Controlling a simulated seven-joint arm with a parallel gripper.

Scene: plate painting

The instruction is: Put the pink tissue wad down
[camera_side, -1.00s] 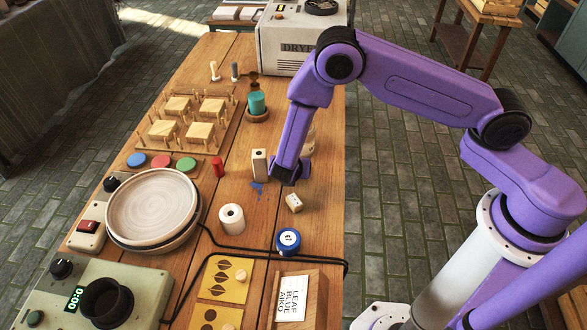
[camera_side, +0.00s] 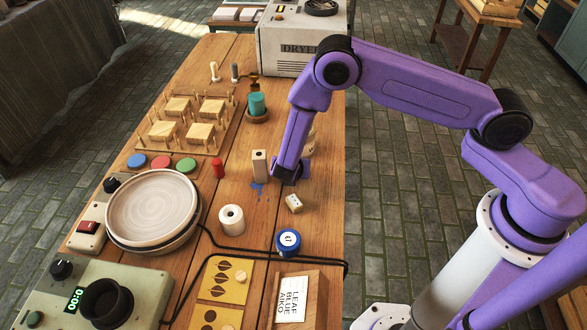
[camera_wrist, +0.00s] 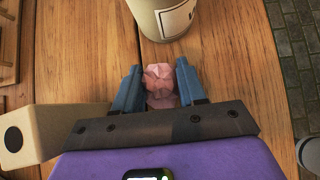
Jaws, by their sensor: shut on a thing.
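The pink tissue wad (camera_wrist: 159,76) is crumpled and sits between the two blue fingers of my gripper (camera_wrist: 161,88) in the wrist view. My gripper is shut on it, low over the wooden table (camera_wrist: 90,65). Whether the wad touches the table cannot be told. In the side view my gripper (camera_side: 287,178) points down near the table's right edge, and the wad is hidden there.
A cream jar (camera_wrist: 165,18) stands just beyond the fingers.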

